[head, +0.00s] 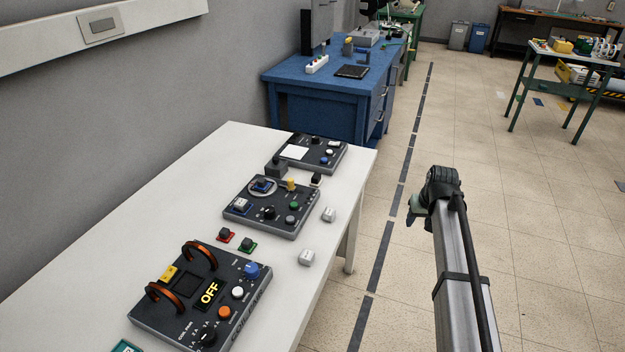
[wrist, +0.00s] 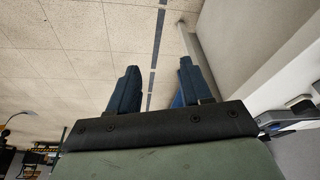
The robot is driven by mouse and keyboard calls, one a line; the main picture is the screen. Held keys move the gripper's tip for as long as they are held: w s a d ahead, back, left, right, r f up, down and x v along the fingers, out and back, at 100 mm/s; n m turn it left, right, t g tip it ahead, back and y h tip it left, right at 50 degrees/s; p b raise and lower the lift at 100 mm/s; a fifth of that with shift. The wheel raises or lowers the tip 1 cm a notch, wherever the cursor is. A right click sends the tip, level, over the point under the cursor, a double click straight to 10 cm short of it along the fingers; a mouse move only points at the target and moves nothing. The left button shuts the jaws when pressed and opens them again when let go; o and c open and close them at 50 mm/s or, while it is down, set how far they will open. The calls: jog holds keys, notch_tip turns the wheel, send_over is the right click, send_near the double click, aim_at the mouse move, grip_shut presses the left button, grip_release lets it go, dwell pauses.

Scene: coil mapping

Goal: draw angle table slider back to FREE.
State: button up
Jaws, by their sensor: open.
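The middle panel (head: 258,222) on the white table is a dark box with a round plate (head: 263,187) bearing a small blue block, which looks like the angle table. A yellow piece (head: 291,184) stands at the plate's right. I cannot tell which part is the slider, and no FREE marking is readable. My gripper (head: 414,212) is over the floor, right of the white table and apart from the panel. In the wrist view its two blue fingers (wrist: 158,75) are spread with nothing between them.
The white table (head: 215,165) also holds a near panel (head: 250,275) with copper coils and an OFF display, a far panel (head: 325,152), and several small loose blocks. A blue desk (head: 310,100) stands behind. The floor around my arm is clear.

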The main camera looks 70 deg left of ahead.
jog(key=s+a+r+n+y, duration=0.1)
jog(key=s+a+r, duration=0.3)
jog(key=s+a, duration=0.35)
jog(key=s+a+r+n, duration=0.2)
jog(key=s+a+r, duration=0.2)
jog(key=s+a, duration=0.3)
jog(key=n+g, duration=0.1)
jog(key=n, duration=0.1)
send_near(290, 179)
jog(key=x, duration=1)
jog(key=shift+c, duration=0.5)
grip_shut()
